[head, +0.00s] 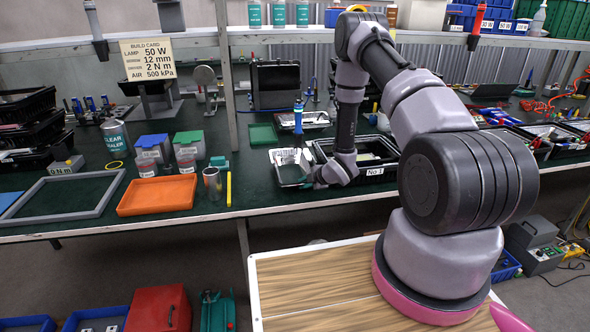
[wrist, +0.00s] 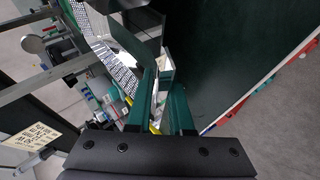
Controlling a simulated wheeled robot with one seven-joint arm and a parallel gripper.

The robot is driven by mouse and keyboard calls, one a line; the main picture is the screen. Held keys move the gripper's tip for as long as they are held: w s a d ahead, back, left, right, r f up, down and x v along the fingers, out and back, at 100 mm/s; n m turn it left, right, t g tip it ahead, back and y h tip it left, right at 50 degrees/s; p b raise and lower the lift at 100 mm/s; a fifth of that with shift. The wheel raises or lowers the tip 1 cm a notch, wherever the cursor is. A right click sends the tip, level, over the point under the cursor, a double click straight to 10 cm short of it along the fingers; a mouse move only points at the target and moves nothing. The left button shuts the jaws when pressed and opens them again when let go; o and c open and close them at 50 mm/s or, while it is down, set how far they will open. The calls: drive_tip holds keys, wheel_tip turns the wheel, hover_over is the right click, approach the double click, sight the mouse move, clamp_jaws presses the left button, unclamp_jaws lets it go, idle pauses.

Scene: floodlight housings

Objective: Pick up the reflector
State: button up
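A shiny silver tray-like piece, which looks like the reflector (head: 289,173), sits near the front of the green bench, left of the black bin marked No 1. My gripper (head: 308,172) is low at its right side; the arm hides part of this area. In the wrist view, my two green fingers (wrist: 164,88) stand apart with a narrow gap. A bright mirror-like surface (wrist: 148,45) lies just beyond the fingertips. I cannot tell whether the fingers touch it.
The black bin (head: 378,172) stands right beside my gripper. An orange tray (head: 158,195), a metal cylinder (head: 212,184) and a grey frame (head: 70,197) lie to the left. A blue-handled tool (head: 298,117) stands upright just behind. A build card (head: 147,60) stands at the back left.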

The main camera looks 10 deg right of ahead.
clamp_jaws()
idle(1.3)
